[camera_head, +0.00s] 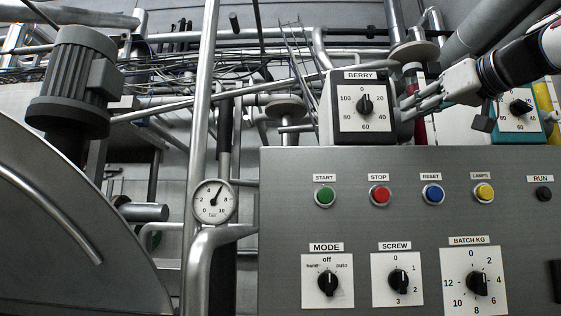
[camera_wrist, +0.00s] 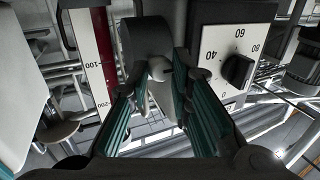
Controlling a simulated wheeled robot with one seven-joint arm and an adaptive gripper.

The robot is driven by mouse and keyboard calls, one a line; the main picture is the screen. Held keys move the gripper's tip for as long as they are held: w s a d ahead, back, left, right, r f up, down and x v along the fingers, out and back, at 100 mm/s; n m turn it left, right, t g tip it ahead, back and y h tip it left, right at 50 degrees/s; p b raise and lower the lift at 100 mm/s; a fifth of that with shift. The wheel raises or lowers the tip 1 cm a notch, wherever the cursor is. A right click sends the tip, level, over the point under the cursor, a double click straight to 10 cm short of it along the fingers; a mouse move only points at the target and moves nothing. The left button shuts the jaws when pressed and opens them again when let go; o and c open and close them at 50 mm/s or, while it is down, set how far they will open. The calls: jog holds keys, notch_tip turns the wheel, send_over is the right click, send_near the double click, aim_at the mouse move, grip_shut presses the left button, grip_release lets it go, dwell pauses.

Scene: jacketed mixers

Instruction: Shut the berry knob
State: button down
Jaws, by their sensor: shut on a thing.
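The berry box with its BERRY label (camera_head: 360,75) has a white dial face and a black pointer knob (camera_head: 365,104), which looks upright near 0. In the wrist view the same dial knob (camera_wrist: 238,68) appears turned over, to the right of my fingers and apart from them. My gripper (camera_head: 408,104) comes in from the right beside the box. In the wrist view its green-lined fingers (camera_wrist: 160,100) close around a dark round part with a pale ball (camera_wrist: 160,70) at the box's side. The exact contact is partly hidden.
A red tube with a scale (camera_wrist: 103,60) stands close beside my gripper. A teal box (camera_head: 518,108) with another dial is behind my wrist at the right. Below is a grey panel (camera_head: 280,240) with buttons and dials. A pressure gauge (camera_head: 213,202) and pipes are at left.

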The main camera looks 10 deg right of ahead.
jog(key=shift+f+m+b, duration=0.1)
jog(key=shift+m+b, duration=0.2)
jog(key=m+t+h+b, duration=0.1)
jog(key=m+h+b, duration=0.1)
jog(key=m, duration=0.5)
jog(key=m+t+h+b, duration=0.1)
jog(key=m+h+b, duration=0.2)
jog(key=m, duration=0.4)
jog(key=f+m+t+h+b, duration=0.1)
jog(key=m+h+b, duration=0.1)
jog(key=m, duration=0.5)
jog(key=shift+a+t+h, duration=0.3)
jog(key=shift+h, duration=0.2)
jog(key=shift+m, duration=0.6)
jog(key=c, duration=1.5)
grip_release()
jog(key=shift+o, duration=0.2)
